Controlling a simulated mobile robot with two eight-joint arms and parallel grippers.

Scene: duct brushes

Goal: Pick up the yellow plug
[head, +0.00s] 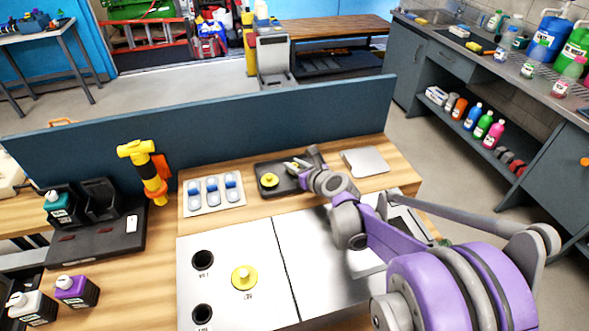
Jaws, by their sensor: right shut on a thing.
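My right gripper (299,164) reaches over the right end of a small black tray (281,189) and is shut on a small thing. A trace of yellow shows at its fingertips, which fits a yellow plug, but most of it is hidden. One yellow plug (269,180) sits at the left end of the tray. My left gripper is not in view.
A pad with blue-and-white pieces (193,196) lies left of the tray. A grey plate (365,162) lies to its right. A dark blue partition (230,112) runs behind. Bottles (77,291) stand at front left.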

